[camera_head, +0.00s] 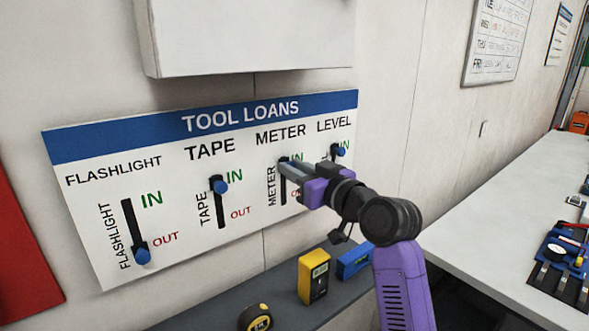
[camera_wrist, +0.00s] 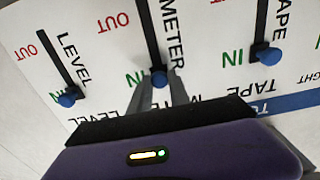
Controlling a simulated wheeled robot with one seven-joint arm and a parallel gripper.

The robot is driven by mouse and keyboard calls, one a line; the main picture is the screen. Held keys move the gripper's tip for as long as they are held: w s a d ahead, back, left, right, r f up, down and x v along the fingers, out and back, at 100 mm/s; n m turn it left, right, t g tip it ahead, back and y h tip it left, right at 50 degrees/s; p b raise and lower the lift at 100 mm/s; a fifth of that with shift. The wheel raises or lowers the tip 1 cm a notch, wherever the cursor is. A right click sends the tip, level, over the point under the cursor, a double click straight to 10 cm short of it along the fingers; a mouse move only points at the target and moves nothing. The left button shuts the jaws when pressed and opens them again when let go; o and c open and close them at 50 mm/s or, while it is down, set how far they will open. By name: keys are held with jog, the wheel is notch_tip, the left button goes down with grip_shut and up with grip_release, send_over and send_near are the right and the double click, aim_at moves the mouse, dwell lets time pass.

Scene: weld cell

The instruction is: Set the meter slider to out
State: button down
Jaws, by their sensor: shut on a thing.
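The TOOL LOANS board (camera_head: 90,220) hangs on the wall with four labelled slots. The meter slider's blue knob (camera_wrist: 159,78) is at the IN end of its black slot, as the wrist view shows, where the board looks upside down. My gripper (camera_head: 288,166) reaches the meter slot from the right in the head view and hides most of the knob there. In the wrist view its two fingers (camera_wrist: 160,88) are shut on the meter knob.
The tape knob (camera_head: 220,187) and level knob (camera_head: 338,151) stand at IN, close on either side. The flashlight knob (camera_head: 142,256) is at OUT. A yellow meter (camera_head: 313,277), a blue level (camera_head: 354,261) and a tape measure (camera_head: 256,318) rest on the shelf below.

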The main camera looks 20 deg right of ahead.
dwell(0.4)
notch_tip(320, 180, down, 10)
jog(key=b, duration=0.7)
jog(key=shift+r, duration=0.25)
jog(key=shift+f, duration=0.1)
jog(key=c, duration=1.2)
grip_release()
jog(key=shift+c, duration=0.2)
jog(key=b+v, duration=0.1)
jog(key=v, duration=0.6)
jog(key=shift+s+d, duration=0.1)
jog(key=shift+s, duration=0.2)
